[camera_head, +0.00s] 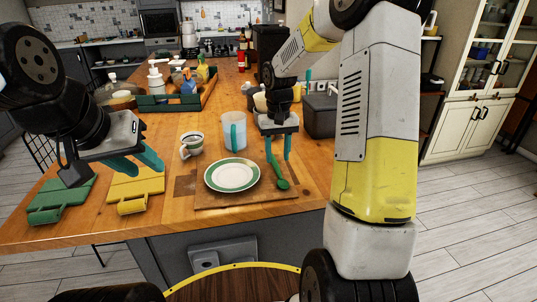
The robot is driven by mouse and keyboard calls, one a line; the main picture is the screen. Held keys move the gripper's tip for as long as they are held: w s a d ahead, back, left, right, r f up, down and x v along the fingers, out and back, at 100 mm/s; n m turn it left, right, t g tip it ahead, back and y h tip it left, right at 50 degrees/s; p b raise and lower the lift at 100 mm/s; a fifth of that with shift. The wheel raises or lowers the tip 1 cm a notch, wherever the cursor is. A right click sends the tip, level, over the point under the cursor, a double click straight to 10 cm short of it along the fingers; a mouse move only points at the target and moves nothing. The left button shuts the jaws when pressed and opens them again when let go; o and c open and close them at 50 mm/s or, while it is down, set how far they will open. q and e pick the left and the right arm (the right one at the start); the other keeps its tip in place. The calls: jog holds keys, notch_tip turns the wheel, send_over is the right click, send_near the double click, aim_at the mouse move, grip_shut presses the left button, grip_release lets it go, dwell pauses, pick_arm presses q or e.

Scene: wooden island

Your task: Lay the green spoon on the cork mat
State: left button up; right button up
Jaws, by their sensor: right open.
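The green spoon (282,184) lies to the right of the white plate with a green rim (232,175). Its bowl points toward me and its handle runs back under my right gripper. It appears to rest on the right part of the brown cork mat (246,201), which also bears the plate. My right gripper (278,157) points down just above the spoon's handle, fingers apart, one on each side of it. My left gripper (147,171) is open and empty above the left part of the island, over the yellow board.
A green board (60,201) and a yellow board (135,187) lie at the left. A cup (191,146) and a mug (234,131) stand behind the plate. A green crate (165,103) and a dark box (319,116) stand farther back. My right arm covers the right side.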

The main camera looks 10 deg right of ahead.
aim_at(277, 167)
notch_tip(277, 167, up, 8)
jog(key=s+a+r+t, duration=0.1)
jog(key=s+r+t, duration=0.2)
jog(key=s+r, duration=0.75)
jog(key=s+a+f+t+y, duration=0.1)
jog(key=s+t+y, duration=0.1)
jog(key=s, duration=1.1)
jog(key=shift+s+f+t, duration=0.35)
jog(key=shift+s+t, duration=0.05)
jog(key=shift+t, duration=0.2)
jog(key=shift+a, duration=0.1)
